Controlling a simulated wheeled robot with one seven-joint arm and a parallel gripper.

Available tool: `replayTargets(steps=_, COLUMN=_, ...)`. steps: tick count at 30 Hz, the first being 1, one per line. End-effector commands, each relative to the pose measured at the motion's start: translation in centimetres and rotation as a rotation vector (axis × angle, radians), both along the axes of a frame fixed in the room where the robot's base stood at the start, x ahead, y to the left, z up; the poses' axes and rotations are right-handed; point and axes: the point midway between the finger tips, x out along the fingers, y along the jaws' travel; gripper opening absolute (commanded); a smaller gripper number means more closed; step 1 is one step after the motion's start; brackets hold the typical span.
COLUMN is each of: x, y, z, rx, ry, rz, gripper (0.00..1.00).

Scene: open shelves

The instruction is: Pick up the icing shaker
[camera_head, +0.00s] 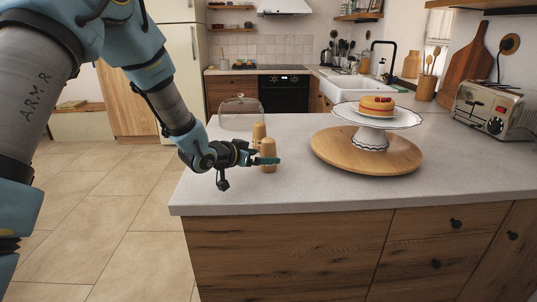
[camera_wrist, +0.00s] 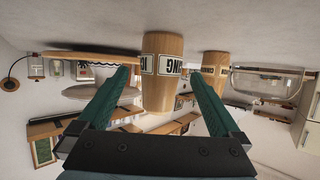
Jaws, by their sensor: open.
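Two tan wooden shakers stand upright on the grey counter (camera_head: 330,195). The nearer shaker (camera_head: 268,148) has a pale label with dark letters, partly readable as "ING", in the upside-down wrist view (camera_wrist: 163,72). The second shaker (camera_head: 258,131) stands close behind it and also carries a label in the wrist view (camera_wrist: 214,70). My gripper (camera_head: 268,160) is level with the nearer shaker, one green finger crossing in front of it. In the wrist view the open fingers (camera_wrist: 158,76) flank this shaker; contact cannot be told.
A round wooden board (camera_head: 405,165) with a white cake stand (camera_head: 371,139) and cake (camera_head: 377,106) is to the right. A glass cloche (camera_head: 240,112) stands behind the shakers. A toaster (camera_head: 487,108) is far right. The front counter is clear.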

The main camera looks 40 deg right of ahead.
Motion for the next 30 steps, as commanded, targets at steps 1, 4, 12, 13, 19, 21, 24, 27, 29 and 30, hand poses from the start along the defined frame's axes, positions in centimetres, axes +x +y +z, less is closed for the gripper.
replayTargets(steps=1, x=-0.1, y=-0.7, z=0.1, rx=0.002, ry=0.001, rz=-0.003, gripper=1.00)
replayTargets(steps=4, x=0.1, y=-2.0, z=-0.5, rx=0.002, ry=0.001, rz=-0.002, gripper=1.00)
replayTargets(steps=12, x=0.4, y=-3.4, z=-1.3, rx=0.000, ry=0.000, rz=0.000, gripper=1.00)
replayTargets(steps=13, x=0.4, y=-3.4, z=-1.3, rx=0.000, ry=0.000, rz=0.000, gripper=1.00)
replayTargets(steps=19, x=0.4, y=-3.4, z=-1.3, rx=0.000, ry=0.000, rz=0.000, gripper=0.90)
replayTargets(steps=21, x=0.4, y=-3.4, z=-1.3, rx=0.000, ry=0.000, rz=0.000, gripper=0.82)
replayTargets(steps=24, x=0.4, y=-3.4, z=-1.3, rx=0.000, ry=0.000, rz=0.000, gripper=0.71)
replayTargets(steps=27, x=0.4, y=-3.3, z=-1.3, rx=0.000, ry=0.000, rz=0.000, gripper=0.59)
replayTargets(steps=29, x=0.4, y=-3.3, z=-1.3, rx=0.000, ry=0.000, rz=0.000, gripper=0.53)
replayTargets(steps=30, x=0.4, y=-3.3, z=-1.3, rx=0.000, ry=0.000, rz=0.000, gripper=0.48)
